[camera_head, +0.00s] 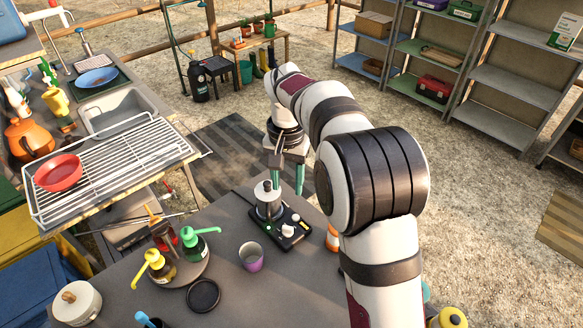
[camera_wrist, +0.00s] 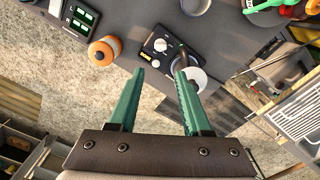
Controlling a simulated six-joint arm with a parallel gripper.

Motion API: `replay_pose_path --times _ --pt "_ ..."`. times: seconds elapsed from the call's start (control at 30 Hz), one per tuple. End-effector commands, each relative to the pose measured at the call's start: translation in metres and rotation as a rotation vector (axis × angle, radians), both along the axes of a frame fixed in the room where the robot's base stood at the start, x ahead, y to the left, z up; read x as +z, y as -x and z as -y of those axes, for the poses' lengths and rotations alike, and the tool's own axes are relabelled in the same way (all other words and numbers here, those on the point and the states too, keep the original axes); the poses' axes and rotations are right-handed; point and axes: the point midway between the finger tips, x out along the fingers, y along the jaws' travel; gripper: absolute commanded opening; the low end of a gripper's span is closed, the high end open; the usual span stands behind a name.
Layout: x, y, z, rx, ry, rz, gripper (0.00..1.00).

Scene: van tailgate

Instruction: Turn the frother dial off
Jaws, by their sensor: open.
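The frother is a black base (camera_head: 280,231) on the grey table with a silver lidded pot (camera_head: 267,199) at its back end. A white dial (camera_head: 288,230) sits on the front part of the base. The pot (camera_wrist: 197,76) is partly hidden behind the right finger there. My gripper (camera_head: 287,190) has teal fingers and is just behind the pot in the head view. In the wrist view my gripper (camera_wrist: 161,74) is open and empty, apart from the dial.
An orange-and-white jar (camera_wrist: 104,50) stands near the base. A purple cup (camera_head: 251,258) and a round tray of pump bottles (camera_head: 182,288) are in front and left. A black disc (camera_head: 203,295) lies near the cup. A wire rack (camera_head: 110,165) is at the left.

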Motion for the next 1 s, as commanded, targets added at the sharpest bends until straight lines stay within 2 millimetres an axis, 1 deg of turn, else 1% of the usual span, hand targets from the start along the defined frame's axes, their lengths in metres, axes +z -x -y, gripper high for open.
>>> replay_pose_path --times 0.07,0.17,0.3,0.4,0.5,0.6,0.7,0.8,1.0 --pt "-0.009 -0.002 -0.002 0.003 0.002 0.000 0.49" --pt "-0.031 -0.001 -0.001 0.002 0.002 -0.004 0.49" --pt "-0.073 -0.001 -0.001 0.002 0.002 -0.006 0.49" --pt "-0.100 -0.001 -0.001 0.001 0.001 -0.003 0.49" --pt "-0.123 -0.001 -0.001 0.001 0.001 -0.003 0.49" --pt "-0.140 -0.001 -0.001 0.001 0.001 -0.001 0.49" --pt "-0.151 -0.002 -0.001 0.000 0.000 0.000 0.49" --pt "-0.157 -0.002 -0.001 0.000 0.000 0.001 0.49" --pt "-0.158 -0.002 -0.001 0.000 -0.001 0.001 0.49"
